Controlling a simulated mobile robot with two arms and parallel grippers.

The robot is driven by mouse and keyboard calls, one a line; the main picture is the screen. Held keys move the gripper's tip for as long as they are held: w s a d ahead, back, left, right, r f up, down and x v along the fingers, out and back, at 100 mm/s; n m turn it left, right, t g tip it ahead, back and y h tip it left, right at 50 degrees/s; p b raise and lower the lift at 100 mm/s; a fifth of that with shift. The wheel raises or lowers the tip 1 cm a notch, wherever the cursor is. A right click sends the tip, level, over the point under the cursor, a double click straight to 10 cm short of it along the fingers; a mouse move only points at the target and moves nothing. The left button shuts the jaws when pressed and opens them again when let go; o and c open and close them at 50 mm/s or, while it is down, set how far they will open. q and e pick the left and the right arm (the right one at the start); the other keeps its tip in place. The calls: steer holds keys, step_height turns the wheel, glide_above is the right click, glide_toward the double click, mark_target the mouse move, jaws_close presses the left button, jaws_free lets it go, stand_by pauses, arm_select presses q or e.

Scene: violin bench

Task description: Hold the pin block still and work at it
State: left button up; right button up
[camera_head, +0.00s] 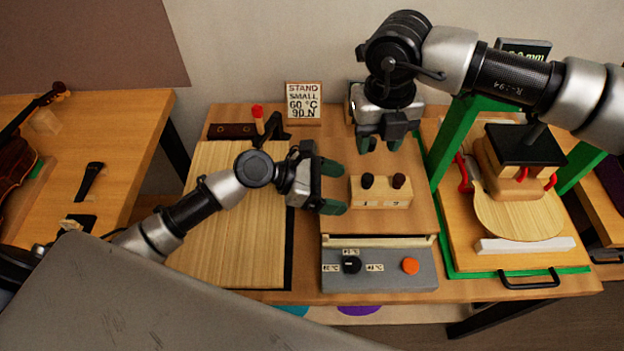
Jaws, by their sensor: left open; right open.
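The pin block (381,199) is a pale wooden block with two dark round pegs, a left peg (367,181) and a right peg (399,180), standing upright in it. Small marks show on its front face. It sits on a wooden board in the middle of the bench. My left gripper (338,188) is open just left of the block, its green-padded fingers pointing at it and apart from it or nearly so. My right gripper (381,146) is open and empty above and behind the block, its fingers pointing down.
A grey control box (378,271) with a black knob and orange button stands in front. A green press frame (452,150) stands right, over a pale plate (520,213). A sign (304,103) stands at the back. A pale wooden panel (225,240) lies left, under my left arm.

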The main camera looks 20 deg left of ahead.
mark_target(368, 177)
arm_select(q)
steer(key=shift+x, duration=1.65)
steer(key=c, duration=1.1)
steer(key=shift+o, duration=0.2)
arm_select(e)
steer(key=shift+o, duration=1.1)
steer(key=m, duration=0.4)
steer(key=shift+s+a+r, duration=0.1)
steer(key=shift+a+r, duration=0.1)
steer(key=shift+r, duration=0.05)
steer(key=f+m, duration=0.2)
steer(key=f, duration=0.1)
steer(key=f+m, duration=0.2)
steer(key=f, duration=0.2)
steer(key=f+m, duration=0.2)
steer(key=f, duration=0.2)
steer(key=shift+d+f+m, duration=0.1)
steer(key=shift+d+m, duration=0.1)
steer(key=shift+m, duration=0.1)
